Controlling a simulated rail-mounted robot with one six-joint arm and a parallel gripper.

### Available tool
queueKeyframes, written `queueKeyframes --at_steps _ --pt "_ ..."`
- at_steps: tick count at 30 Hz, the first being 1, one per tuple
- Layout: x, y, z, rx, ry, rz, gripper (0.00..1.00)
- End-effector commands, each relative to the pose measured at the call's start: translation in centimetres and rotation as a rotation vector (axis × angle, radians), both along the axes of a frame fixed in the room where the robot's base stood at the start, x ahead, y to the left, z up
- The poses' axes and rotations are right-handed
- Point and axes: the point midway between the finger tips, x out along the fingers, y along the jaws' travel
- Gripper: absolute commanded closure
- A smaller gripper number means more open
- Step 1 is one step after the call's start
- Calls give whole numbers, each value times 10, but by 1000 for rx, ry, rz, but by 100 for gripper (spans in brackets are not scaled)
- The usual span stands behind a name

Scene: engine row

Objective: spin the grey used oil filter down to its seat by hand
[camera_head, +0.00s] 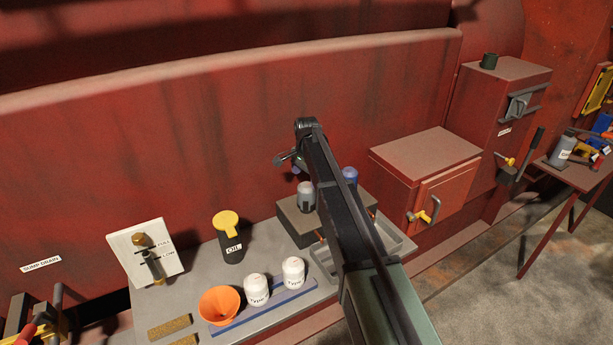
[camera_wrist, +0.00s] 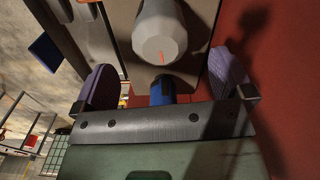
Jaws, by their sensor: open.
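The grey used oil filter (camera_head: 306,196) stands upright on the brown block at the back of the grey bench. In the wrist view, the grey filter (camera_wrist: 160,32) shows its faceted end with a small red mark, centred between the lines of my two purple-padded fingers. My gripper (camera_wrist: 163,74) is open and empty, with the filter apart from both pads. In the head view, my gripper (camera_head: 290,158) is above and slightly left of the grey filter. A blue filter (camera_head: 350,176) stands to the right, partly behind my arm. The filter's seat is hidden.
Two white filters (camera_head: 256,289) stand on a blue strip, beside an orange funnel (camera_head: 219,305). A grey tray (camera_head: 398,240) is by the block. The red engine wall (camera_head: 230,130) rises close behind.

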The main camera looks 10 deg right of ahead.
Motion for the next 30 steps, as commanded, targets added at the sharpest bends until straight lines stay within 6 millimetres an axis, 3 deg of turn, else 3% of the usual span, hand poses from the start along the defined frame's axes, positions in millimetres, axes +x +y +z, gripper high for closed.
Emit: queueKeyframes --at_steps 1,5,11,14,15,18,24,27,30 --pt "0 0 27 0 0 0 1" --pt "0 0 46 0 0 0 1" --pt "-1 -1 42 0 0 -1 1" --pt "-26 -3 30 3 -17 10 1" --pt "-38 -3 25 4 -59 95 1" --pt "-48 -3 23 -21 -177 413 1" --pt "-40 -2 33 -166 -349 1015 1" --pt "-34 -2 35 -207 -364 1143 1" --pt "-34 -2 34 -211 -363 1165 1"
